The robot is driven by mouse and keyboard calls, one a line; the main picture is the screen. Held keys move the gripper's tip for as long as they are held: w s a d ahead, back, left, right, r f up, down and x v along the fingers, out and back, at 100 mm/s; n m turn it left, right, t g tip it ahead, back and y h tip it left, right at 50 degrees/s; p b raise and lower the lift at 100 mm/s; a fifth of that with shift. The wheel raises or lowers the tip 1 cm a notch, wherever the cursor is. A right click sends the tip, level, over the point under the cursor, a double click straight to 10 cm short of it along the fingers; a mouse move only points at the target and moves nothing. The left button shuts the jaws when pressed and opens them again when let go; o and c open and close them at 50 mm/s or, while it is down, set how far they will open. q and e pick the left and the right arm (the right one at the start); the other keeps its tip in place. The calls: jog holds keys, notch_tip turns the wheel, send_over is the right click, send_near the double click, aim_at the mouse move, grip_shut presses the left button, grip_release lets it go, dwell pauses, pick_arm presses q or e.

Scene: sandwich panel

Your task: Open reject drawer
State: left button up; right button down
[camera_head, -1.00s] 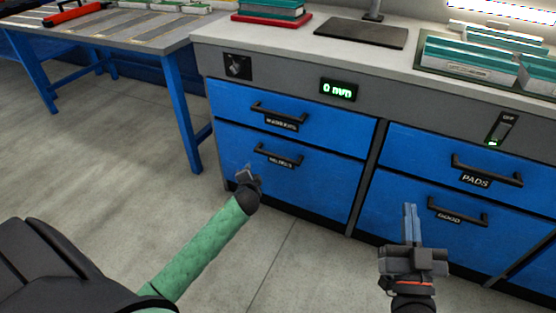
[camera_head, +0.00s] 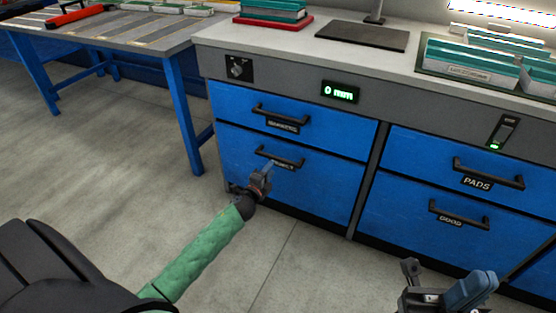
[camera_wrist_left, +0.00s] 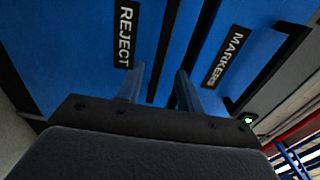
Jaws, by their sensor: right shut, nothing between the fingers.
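The reject drawer (camera_head: 320,187) is the lower left blue drawer, flush with the cabinet front. Its black bar handle (camera_head: 290,160) sits above the label, which my left gripper partly covers in the head view. The left wrist view shows the REJECT label (camera_wrist_left: 125,35) and the handle (camera_wrist_left: 168,40) running between the two fingers in the picture. My left gripper (camera_head: 266,172) is open, just below and in front of the handle. I cannot tell whether the fingers are around it. My right gripper (camera_head: 472,288) is shut and empty, low at the bottom right, in front of the cabinet.
The markers drawer (camera_head: 338,125) is above, shut. The pads drawer (camera_head: 420,158) and good drawer (camera_head: 400,205) are to the right, also shut. A display (camera_head: 340,92) reads 0 mm. A blue-legged table (camera_head: 150,38) stands at the left. The floor (camera_head: 110,150) before the cabinet is clear.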

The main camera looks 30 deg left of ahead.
aim_at(277, 160)
pick_arm(q)
jog(key=shift+w+a+b, duration=0.15)
jog(key=shift+w+b, duration=0.35)
jog(key=shift+w, duration=3.2)
grip_shut()
